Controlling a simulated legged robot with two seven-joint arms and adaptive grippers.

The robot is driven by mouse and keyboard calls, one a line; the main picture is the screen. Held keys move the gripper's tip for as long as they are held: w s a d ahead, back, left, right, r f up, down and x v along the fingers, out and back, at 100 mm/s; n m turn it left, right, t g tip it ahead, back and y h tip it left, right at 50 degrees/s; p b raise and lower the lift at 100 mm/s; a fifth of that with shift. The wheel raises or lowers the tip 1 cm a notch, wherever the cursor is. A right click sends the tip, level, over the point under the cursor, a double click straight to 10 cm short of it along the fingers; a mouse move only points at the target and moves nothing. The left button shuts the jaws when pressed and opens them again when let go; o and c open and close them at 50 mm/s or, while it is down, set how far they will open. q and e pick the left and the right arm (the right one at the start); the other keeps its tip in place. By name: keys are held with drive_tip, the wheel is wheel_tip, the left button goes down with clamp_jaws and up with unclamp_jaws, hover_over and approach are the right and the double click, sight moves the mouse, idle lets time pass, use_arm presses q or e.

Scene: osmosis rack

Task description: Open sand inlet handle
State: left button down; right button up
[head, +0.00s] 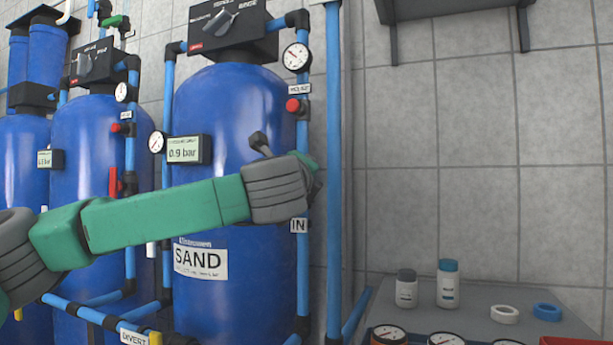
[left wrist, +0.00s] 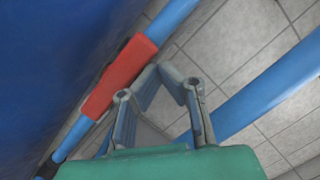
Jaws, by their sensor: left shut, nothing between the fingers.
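The blue sand tank (head: 235,110) stands in the middle of the head view, with a white SAND label (head: 200,258) on it. A blue pipe runs up its right side past an IN label (head: 299,226). The red inlet handle (left wrist: 118,75) shows in the left wrist view, lying along a blue pipe. In the head view my arm and gripper hide it. My left gripper (head: 312,172) is in front of that pipe, just above the IN label. In the left wrist view its fingers (left wrist: 170,85) are shut and empty, right beside the handle; I cannot tell whether they touch it.
A thicker blue pipe (head: 334,130) stands just right of my gripper. Other blue tanks (head: 85,140) with pipes and a red handle (head: 114,181) stand at left. A grey table (head: 420,312) with bottles and rings is at lower right.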

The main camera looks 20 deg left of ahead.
use_arm(q)
drive_tip(key=shift+s+a, duration=0.1)
drive_tip(key=shift+a, duration=0.05)
drive_tip(key=s+d+f, duration=0.1)
drive_tip(key=s, duration=1)
drive_tip(key=shift+s+d+f, duration=0.25)
drive_tip(key=shift+d+f, duration=0.1)
drive_tip(key=shift+f, duration=0.05)
idle(0.8)
